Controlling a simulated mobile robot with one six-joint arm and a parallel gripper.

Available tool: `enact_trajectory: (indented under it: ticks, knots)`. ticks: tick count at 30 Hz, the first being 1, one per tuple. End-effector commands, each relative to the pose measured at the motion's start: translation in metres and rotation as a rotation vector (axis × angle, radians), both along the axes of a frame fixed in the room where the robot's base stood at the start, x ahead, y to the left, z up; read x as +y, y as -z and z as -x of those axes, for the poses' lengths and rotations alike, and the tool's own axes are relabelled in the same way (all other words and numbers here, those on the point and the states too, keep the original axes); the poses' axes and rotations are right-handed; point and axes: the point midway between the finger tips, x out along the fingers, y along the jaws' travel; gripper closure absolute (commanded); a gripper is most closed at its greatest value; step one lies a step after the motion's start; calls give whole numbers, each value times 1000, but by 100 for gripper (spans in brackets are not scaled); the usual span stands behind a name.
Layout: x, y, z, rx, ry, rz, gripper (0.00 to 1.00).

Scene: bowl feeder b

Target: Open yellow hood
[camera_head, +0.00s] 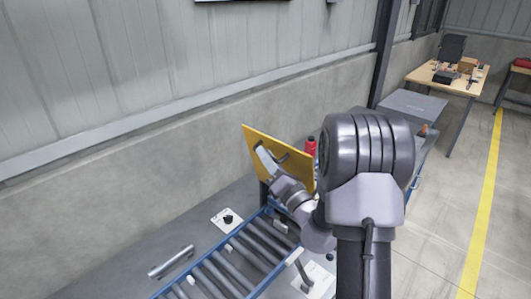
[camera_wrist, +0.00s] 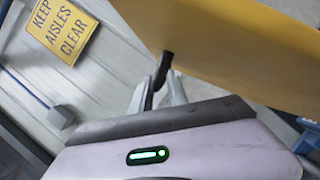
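The yellow hood (camera_head: 285,160) is a flat panel standing tilted up at the far end of the roller conveyor in the head view.
The blue-framed roller conveyor (camera_head: 232,262) runs toward the front. A loose metal cylinder (camera_head: 171,262) lies left of it. A red bottle-like object (camera_head: 310,146) stands behind the hood. The wall is behind; open floor (camera_head: 440,215) lies at right.

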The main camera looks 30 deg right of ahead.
Motion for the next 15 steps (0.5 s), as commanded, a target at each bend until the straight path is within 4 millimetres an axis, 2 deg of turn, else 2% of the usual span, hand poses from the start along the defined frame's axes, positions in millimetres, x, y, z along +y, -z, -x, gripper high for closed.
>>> enact_trajectory:
  ticks: [4,11,14,15]
  knots:
    - [1,-2,-7,-1,-1,0,80]
    - [1,-2,-8,0,0,0,80]
    - [1,-2,-8,0,0,0,98]
    - [1,-2,-8,0,0,0,100]
